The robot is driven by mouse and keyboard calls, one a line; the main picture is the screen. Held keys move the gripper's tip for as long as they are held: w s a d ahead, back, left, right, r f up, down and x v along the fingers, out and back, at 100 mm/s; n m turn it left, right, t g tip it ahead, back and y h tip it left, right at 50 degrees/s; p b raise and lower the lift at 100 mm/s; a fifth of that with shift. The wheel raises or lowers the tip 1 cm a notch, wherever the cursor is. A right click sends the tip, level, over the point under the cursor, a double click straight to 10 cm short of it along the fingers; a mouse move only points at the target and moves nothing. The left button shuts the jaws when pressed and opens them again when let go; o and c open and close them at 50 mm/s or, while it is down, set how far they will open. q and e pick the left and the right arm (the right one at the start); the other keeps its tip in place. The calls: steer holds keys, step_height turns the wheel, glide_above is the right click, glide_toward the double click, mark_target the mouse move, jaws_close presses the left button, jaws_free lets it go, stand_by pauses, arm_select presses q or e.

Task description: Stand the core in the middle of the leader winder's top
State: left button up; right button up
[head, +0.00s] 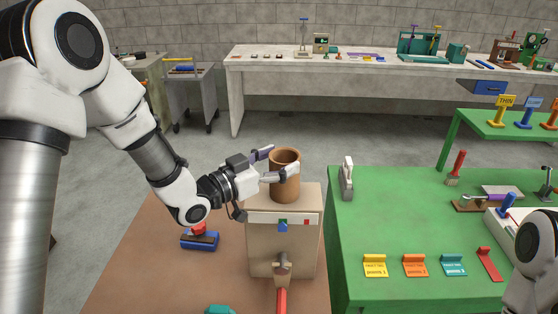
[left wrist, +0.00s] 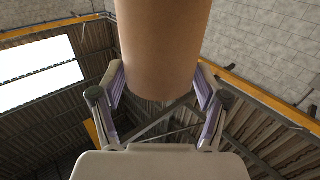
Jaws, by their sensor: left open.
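The core (head: 285,180), a brown hollow tube, stands upright on top of the beige leader winder (head: 258,240), roughly in the middle of its top. My left gripper (head: 277,163) is open, with one finger on each side of the core. In the left wrist view the core (left wrist: 163,50) rises between the spread fingers (left wrist: 160,105), and small gaps show beside it. My right gripper is not in view; only part of my right arm shows at the lower right.
A green table (head: 400,215) stands close to the right of the winder, with a grey tool (head: 347,178) near its edge and coloured cards. A red-handled lever (head: 282,298) is in front of the winder. A blue block (head: 199,241) lies to the left on the brown surface.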

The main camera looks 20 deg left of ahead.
arm_select(q)
steer(key=shift+o, duration=0.4)
steer(key=shift+s, duration=0.1)
steer(key=shift+d, duration=0.1)
steer(key=shift+r, duration=0.2)
steer(key=b+v, duration=0.2)
steer(key=v, duration=1)
steer(key=shift+f, duration=0.15)
